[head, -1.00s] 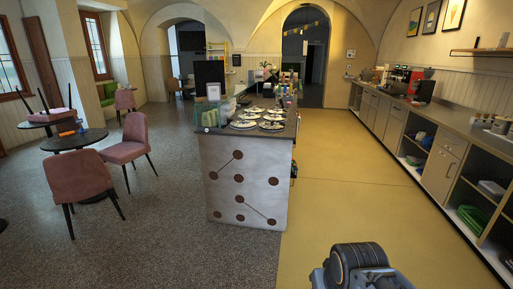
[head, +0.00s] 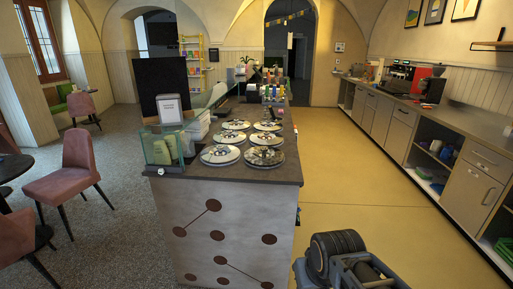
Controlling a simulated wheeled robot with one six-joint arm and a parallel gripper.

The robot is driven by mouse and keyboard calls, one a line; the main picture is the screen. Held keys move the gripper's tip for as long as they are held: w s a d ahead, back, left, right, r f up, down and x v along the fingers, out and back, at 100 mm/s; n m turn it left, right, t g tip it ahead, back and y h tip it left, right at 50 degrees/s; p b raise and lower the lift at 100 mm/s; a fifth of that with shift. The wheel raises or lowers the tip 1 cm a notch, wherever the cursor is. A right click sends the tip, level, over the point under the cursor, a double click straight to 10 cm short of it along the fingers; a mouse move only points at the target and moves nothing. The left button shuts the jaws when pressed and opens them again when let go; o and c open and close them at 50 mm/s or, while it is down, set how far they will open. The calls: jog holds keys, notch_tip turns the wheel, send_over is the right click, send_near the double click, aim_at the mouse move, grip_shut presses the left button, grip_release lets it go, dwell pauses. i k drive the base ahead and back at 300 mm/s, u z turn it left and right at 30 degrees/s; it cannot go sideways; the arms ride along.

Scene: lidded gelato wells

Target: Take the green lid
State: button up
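Several round, silvery lids sit in paired rows on top of the dark counter, such as the near right lid (head: 264,157) and the near left lid (head: 220,154). They are small and full of dark and pale reflections, so I cannot tell which of them is the green lid. Part of my arm shows at the bottom right of the head view, over the yellow floor and apart from the counter. My gripper's fingers are not in view.
The counter (head: 215,235) has a pale front with brown dots. A glass box (head: 163,148), a framed sign (head: 170,108) and a dark screen stand at its left. Bottles stand behind the lids. Yellow floor (head: 350,180) lies clear between it and the right-hand cabinets (head: 470,172). Pink chairs (head: 70,172) stand left.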

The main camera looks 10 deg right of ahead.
aim_at(262, 156)
jog(key=u, duration=0.5)
jog(key=i, duration=1.65)
jog(key=z, duration=0.95)
jog(key=i, duration=0.3)
jog(key=u, duration=0.45)
